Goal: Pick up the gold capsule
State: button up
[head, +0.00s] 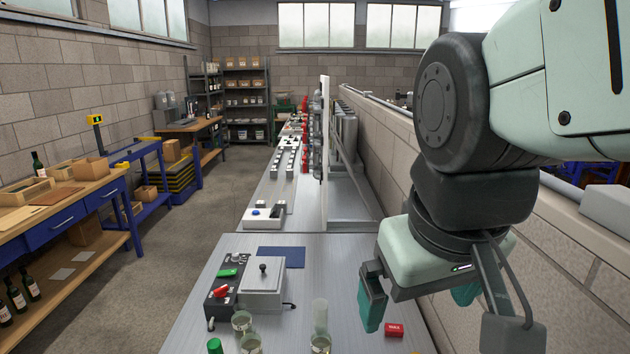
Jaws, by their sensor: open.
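I cannot make out a gold capsule in the head view; it may be hidden or out of frame. My gripper (418,314) is open over the right part of the near metal bench (300,245), its two teal fingers spread apart. Nothing shows between the fingers. A small red block (394,330) lies on the bench just below the gripper, apart from the fingers as far as I can see.
Clear glasses (242,322) and a frosted cylinder (320,315) stand left of the gripper. A green cap (214,345) is at the near left. Behind are a control box (228,280), a grey lever box (262,285) and a blue mat (281,253). A block wall (570,235) borders the right.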

jog(key=shift+s+d+r+m+t, duration=0.25)
jog(key=shift+s+r+m+t, duration=0.65)
jog(key=shift+s+m, duration=0.15)
jog(key=c, duration=0.6)
jog(key=shift+o, duration=0.2)
